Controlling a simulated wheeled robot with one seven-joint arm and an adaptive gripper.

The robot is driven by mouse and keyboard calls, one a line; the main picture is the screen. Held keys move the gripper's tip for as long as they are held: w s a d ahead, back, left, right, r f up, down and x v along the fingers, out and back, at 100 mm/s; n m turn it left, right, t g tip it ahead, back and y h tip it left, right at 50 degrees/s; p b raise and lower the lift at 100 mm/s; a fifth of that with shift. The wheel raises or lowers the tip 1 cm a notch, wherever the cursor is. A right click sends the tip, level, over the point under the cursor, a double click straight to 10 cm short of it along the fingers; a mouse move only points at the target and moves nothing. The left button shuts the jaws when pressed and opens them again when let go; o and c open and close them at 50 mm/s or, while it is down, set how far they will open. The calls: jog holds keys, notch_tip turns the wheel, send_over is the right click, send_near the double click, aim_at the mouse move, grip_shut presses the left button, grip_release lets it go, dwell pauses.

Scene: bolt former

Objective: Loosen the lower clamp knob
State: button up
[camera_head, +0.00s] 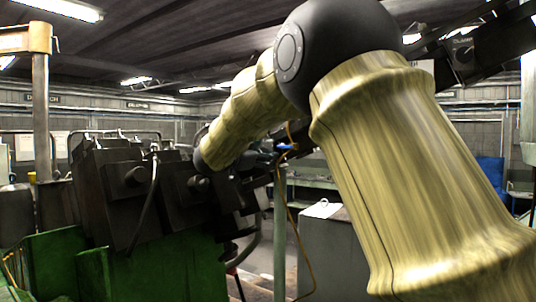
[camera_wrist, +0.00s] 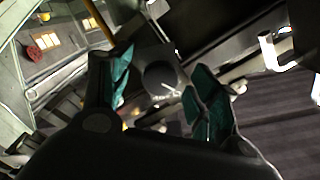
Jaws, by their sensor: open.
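A dark round knob (camera_wrist: 161,77) on a grey block shows between the fingers of my gripper (camera_wrist: 163,88) in the wrist view. I cannot tell for sure that it is the lower clamp knob. The gripper is open, with teal pads on either side of the knob and visible gaps. In the head view my arm reaches to the dark machine (camera_head: 130,190), and my gripper cannot be clearly told from the dark parts there. Round knobs stick out of the machine's front, one at left (camera_head: 135,176) and one at right (camera_head: 201,183).
A green machine base (camera_head: 180,270) stands below the dark blocks. A dark hose (camera_head: 146,200) hangs in front of them. A grey cabinet (camera_head: 335,250) stands to the right. The wrist view shows a pale bent handle (camera_wrist: 270,50) at right and a red round part (camera_wrist: 38,48) at left.

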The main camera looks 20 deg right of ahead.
jog(key=shift+a, duration=0.1)
grip_shut()
